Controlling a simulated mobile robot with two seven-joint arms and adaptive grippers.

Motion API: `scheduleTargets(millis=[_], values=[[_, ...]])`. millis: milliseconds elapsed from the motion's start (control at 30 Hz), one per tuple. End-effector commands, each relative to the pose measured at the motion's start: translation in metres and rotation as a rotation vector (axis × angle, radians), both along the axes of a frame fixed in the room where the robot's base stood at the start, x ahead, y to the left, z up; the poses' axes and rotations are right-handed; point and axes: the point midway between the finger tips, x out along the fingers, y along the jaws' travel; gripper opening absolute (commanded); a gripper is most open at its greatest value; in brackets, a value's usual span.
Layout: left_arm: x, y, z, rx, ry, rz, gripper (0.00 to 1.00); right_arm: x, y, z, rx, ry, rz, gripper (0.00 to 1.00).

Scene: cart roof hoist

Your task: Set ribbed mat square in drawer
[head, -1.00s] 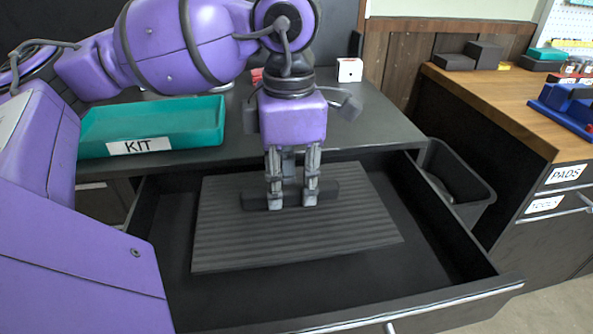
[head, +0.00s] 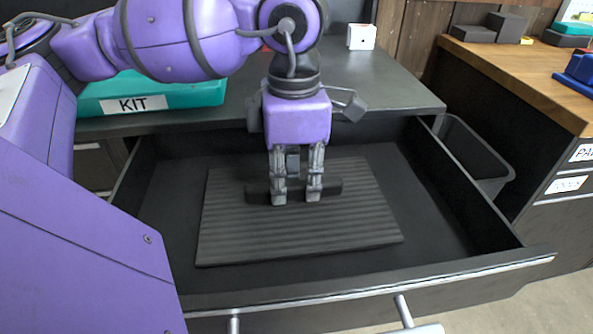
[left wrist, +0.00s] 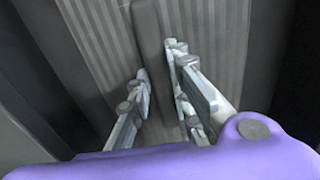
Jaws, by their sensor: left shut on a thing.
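The ribbed mat (head: 300,235) is a dark grey slab with parallel ribs and a dark raised bar (head: 333,187) across its middle. It is in the open drawer (head: 450,240), its front edge roughly parallel to the drawer front. Bare drawer floor shows on the right, left and front sides. I cannot tell whether the mat rests flat on the floor. My left gripper (head: 296,198) points down and is shut on the bar. The left wrist view shows its fingers (left wrist: 160,90) on either side of the bar (left wrist: 150,35), over the ribs. My right gripper is not seen.
A teal tray labelled KIT (head: 185,95) and a white block (head: 361,37) stand on the dark countertop (head: 390,85) behind the drawer. A dark bin (head: 475,150) is right of the drawer, beside a wooden-topped cabinet (head: 530,70). The drawer's front rim (head: 370,290) faces me.

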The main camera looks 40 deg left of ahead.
Motion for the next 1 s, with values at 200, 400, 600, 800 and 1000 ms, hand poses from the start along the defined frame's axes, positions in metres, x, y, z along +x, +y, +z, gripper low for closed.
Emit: scheduleTargets(millis=[200, 400, 600, 800, 1000], values=[[0.000, 0.000, -0.012, 0.000, 0.000, 0.000, 0.00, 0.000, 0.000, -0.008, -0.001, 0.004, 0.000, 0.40], [0.000, 0.000, -0.012, 0.000, -0.001, 0.000, 0.00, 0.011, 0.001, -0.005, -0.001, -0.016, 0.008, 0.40], [0.000, 0.000, -0.013, 0.000, -0.001, 0.000, 0.00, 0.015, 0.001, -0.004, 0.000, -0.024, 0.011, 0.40], [0.000, 0.000, -0.015, 0.000, 0.000, 0.000, 0.00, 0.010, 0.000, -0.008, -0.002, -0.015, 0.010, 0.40], [0.000, 0.000, -0.018, 0.000, 0.000, 0.000, 0.00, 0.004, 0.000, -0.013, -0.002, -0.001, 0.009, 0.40]])
